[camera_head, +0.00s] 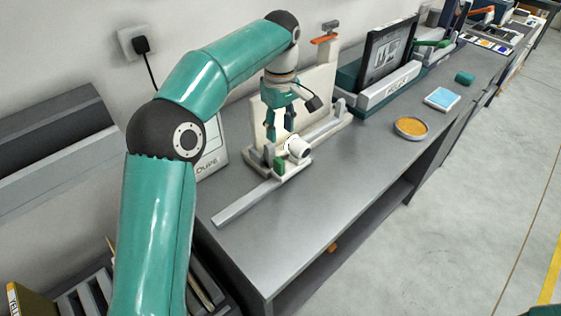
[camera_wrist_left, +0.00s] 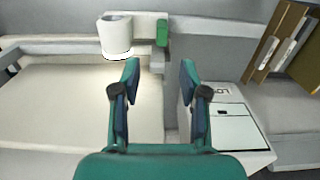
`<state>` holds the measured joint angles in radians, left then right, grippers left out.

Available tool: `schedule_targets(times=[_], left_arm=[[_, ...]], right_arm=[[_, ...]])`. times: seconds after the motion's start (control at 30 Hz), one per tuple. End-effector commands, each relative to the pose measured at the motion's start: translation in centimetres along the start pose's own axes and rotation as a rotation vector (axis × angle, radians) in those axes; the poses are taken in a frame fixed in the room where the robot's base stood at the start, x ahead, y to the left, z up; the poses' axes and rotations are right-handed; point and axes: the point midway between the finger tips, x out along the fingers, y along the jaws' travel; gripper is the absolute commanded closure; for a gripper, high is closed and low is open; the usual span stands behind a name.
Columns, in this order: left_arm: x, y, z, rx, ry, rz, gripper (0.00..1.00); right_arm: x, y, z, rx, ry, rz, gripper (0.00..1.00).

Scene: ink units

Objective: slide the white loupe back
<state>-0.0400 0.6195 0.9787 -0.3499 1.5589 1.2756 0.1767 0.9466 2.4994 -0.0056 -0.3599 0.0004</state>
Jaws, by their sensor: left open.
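The white loupe (camera_head: 298,149) is a short white cylinder on a small carriage, with a green block (camera_head: 279,167) beside it. The carriage sits on a long pale rail (camera_head: 248,202) in front of an upright cream board. In the left wrist view the loupe (camera_wrist_left: 117,36) is at the upper left and the green block (camera_wrist_left: 163,30) just right of it. My right gripper is not seen.
A dark framed display (camera_head: 386,62) stands to the right. A round dish (camera_head: 411,128) and a blue-topped tray (camera_head: 442,98) lie farther right. The front of the bench (camera_head: 320,205) is clear.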

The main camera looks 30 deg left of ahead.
Motion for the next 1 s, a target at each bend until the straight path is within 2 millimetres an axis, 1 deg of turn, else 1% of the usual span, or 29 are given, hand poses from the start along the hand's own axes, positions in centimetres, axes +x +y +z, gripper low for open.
schedule_targets(times=[0.03,0.2,0.4,0.5,0.6,0.7,0.97,1.0], left_arm=[[1.3,-0.1,0.0,0.000,-0.001,-0.004,0.56],[5.0,-0.3,-0.2,-0.005,-0.002,-0.004,0.56],[8.6,-0.4,-0.2,-0.007,-0.002,-0.003,0.56],[9.9,-0.4,-0.3,-0.008,-0.001,-0.003,0.56],[10.7,-0.4,-0.3,-0.009,0.000,-0.001,0.56],[11.1,-0.4,-0.3,-0.009,0.000,-0.001,0.56],[11.3,-0.4,-0.3,-0.009,0.000,0.000,0.56],[11.2,-0.4,-0.3,-0.009,0.000,0.000,0.60]], right_arm=[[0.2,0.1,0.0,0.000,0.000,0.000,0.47],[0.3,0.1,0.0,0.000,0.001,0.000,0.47],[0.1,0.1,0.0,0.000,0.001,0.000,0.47],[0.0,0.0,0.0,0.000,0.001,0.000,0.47],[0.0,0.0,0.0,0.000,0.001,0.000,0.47],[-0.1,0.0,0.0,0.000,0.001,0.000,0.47],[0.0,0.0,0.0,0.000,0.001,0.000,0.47],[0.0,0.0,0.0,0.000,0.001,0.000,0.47]])
